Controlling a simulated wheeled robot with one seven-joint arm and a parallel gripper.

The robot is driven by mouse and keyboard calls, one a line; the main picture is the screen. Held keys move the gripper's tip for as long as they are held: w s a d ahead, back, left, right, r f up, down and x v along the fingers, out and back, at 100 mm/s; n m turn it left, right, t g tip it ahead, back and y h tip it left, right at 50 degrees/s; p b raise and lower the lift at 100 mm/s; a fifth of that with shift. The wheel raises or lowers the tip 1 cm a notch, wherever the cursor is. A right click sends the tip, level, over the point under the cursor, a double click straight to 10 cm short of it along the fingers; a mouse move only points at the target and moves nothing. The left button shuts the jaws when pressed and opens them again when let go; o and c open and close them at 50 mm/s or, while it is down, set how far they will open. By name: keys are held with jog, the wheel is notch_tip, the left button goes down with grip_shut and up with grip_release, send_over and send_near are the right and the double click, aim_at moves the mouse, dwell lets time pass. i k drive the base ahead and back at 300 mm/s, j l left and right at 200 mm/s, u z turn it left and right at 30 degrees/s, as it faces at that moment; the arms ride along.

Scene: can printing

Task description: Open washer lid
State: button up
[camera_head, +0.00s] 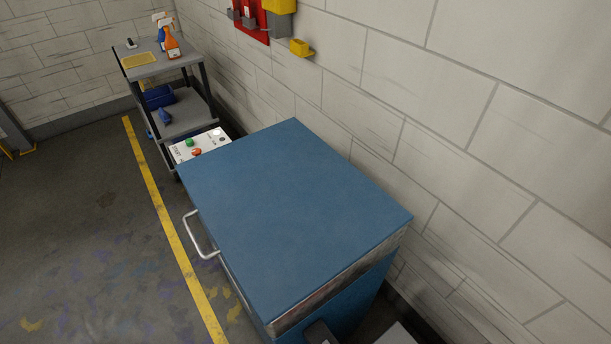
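The washer (352,306) is a blue box-shaped machine in the lower middle of the head view, close to the wall. Its flat blue lid (295,215) lies level and shut on top. A pale metal bar handle (199,237) sticks out from the left side of the lid. My gripper cannot be made out in this view. A small dark part and a grey part show at the bottom edge, against the near side of the washer, too cropped to identify.
A white control panel (214,141) with green and red buttons sits beyond the washer. A grey cart (190,116) with spray bottles (171,42) stands farther back. A block wall (480,130) bounds the right. Open floor (90,240) with a yellow line (166,222) lies left.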

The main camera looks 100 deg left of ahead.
aim_at(285, 212)
jog(key=u, duration=2)
jog(key=k+j+u, duration=0.45)
jog(key=k+j, duration=0.15)
jog(key=j, duration=0.2)
jog(key=k+j+u, duration=0.15)
jog(key=j, duration=0.15)
